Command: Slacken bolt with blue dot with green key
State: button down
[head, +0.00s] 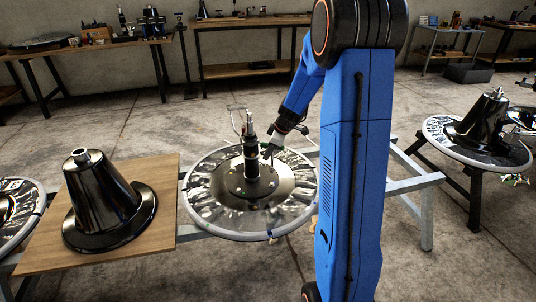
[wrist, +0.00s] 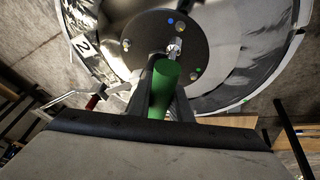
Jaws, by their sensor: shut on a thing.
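My gripper (wrist: 161,100) is shut on the green key (wrist: 163,86), whose thick green handle sits between the two dark fingers. A short metal shaft (wrist: 174,50) shows beyond the handle, over the dark round plate (wrist: 147,42). The blue dot (wrist: 171,21) is on that plate, just beyond the shaft end. I cannot tell whether the key touches a bolt. Other bolt heads (wrist: 126,45) show on the plate.
The shiny round base rim (head: 205,222) surrounds the plate. A black cone-shaped part (head: 100,205) stands on a wooden board (head: 150,240) at left. A red-handled tool (wrist: 94,101) lies left in the wrist view. Another base (head: 455,150) is at right; workbenches line the wall.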

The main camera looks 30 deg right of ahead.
jog(key=shift+f, duration=0.1)
notch_tip(320, 180, down, 6)
dwell(1.2)
jog(key=shift+f, duration=0.8)
dwell(0.6)
jog(key=n, duration=0.1)
jog(key=n+y, duration=0.1)
jog(key=n, duration=0.1)
jog(key=n+g, duration=0.1)
jog(key=shift+s+a+n+y, duration=0.25)
jog(key=shift+n+y, duration=0.05)
dwell(0.3)
